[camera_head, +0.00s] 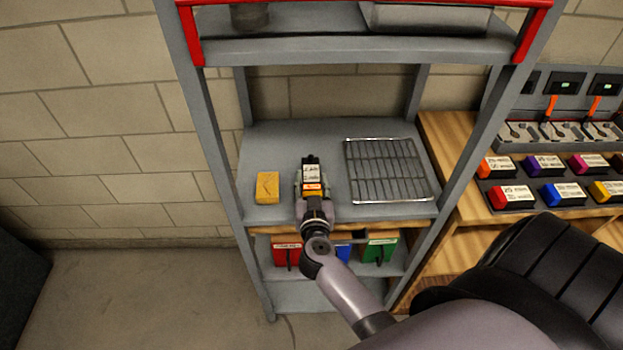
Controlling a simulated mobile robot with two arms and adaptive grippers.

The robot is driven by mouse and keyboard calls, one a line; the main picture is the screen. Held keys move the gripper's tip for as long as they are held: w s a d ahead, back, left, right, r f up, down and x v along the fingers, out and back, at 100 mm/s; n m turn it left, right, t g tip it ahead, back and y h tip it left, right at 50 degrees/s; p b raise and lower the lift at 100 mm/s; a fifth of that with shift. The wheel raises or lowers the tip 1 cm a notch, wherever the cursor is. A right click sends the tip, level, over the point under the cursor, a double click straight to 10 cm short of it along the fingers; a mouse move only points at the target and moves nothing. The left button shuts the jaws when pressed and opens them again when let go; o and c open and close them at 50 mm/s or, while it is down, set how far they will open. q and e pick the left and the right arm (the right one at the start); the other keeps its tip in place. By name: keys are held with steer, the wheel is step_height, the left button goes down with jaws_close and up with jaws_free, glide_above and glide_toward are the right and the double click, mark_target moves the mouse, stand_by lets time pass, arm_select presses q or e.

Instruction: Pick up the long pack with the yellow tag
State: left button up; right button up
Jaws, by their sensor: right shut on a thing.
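My right gripper (313,190) is over the middle shelf of a grey rack, its arm reaching up from the bottom right. It is shut on a long dark pack (311,172) with a white label and an orange-yellow band. The pack points away towards the back of the shelf, between a yellow block and a wire grid. The fingers and wrist hide part of it, and I cannot tell whether it still touches the shelf. My left gripper is not in view.
The yellow block (267,187) lies left of the gripper, and the wire grid (388,170) lies right. Red (287,252), blue and green (380,248) boxes stand on the lower shelf. The red-edged upper shelf (360,50) overhangs. A wooden bench (455,150) with chargers and coloured packs stands right.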

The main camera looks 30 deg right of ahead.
steer(key=shift+r, duration=0.1)
jaws_close()
